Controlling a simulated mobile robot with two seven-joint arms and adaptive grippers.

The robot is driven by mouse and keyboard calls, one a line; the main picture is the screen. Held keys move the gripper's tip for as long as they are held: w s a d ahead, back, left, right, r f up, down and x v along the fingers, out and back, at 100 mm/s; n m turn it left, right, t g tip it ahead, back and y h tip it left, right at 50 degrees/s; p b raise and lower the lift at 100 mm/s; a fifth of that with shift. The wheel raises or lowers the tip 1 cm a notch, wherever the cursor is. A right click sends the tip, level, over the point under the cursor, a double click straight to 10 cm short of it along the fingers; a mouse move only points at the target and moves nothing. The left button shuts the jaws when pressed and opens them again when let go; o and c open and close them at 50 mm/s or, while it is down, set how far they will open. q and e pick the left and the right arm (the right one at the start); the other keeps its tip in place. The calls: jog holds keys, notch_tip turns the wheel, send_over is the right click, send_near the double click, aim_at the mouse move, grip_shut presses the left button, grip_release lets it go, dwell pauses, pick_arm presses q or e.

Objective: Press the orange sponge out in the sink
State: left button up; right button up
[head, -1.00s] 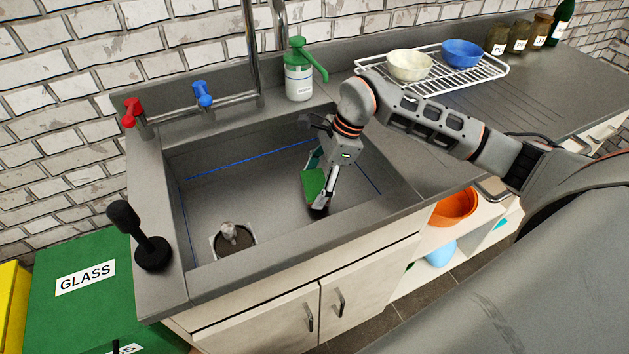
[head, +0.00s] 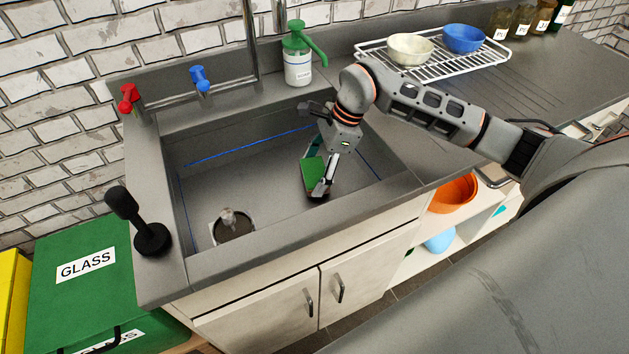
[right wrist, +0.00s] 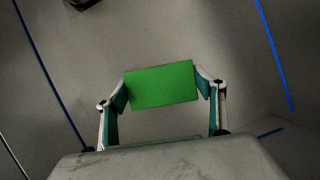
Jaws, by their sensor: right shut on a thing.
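A green block-shaped sponge (head: 313,174) is held low inside the grey sink (head: 265,190), in its right part. Its upper face shows green, and no orange is visible. My right gripper (head: 318,178) is shut on it, with one finger at each side. In the right wrist view the green sponge (right wrist: 162,84) sits between the two fingertips (right wrist: 162,88). I cannot tell whether its underside touches the sink floor. The sink's drain (head: 232,226) is to the left of the sponge. My left gripper is out of view.
Red (head: 129,97) and blue (head: 203,78) taps and a green-topped soap dispenser (head: 299,66) line the sink's back edge. A black plunger-like tool (head: 150,237) stands on the left rim. A wire rack (head: 440,70) with two bowls is at the right. The sink's left half is clear.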

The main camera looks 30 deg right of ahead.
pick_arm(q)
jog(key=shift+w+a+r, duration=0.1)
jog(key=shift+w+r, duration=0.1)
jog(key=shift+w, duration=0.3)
pick_arm(e)
jog(key=shift+f, duration=0.3)
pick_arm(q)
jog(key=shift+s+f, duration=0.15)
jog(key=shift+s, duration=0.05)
pick_arm(e)
jog(key=shift+f, duration=0.1)
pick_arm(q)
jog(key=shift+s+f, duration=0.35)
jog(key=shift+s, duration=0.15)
pick_arm(e)
jog(key=shift+f, duration=0.1)
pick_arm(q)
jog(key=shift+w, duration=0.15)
pick_arm(e)
jog(key=shift+s, duration=0.1)
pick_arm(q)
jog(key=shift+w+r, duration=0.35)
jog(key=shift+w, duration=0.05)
pick_arm(e)
jog(key=shift+f, duration=0.15)
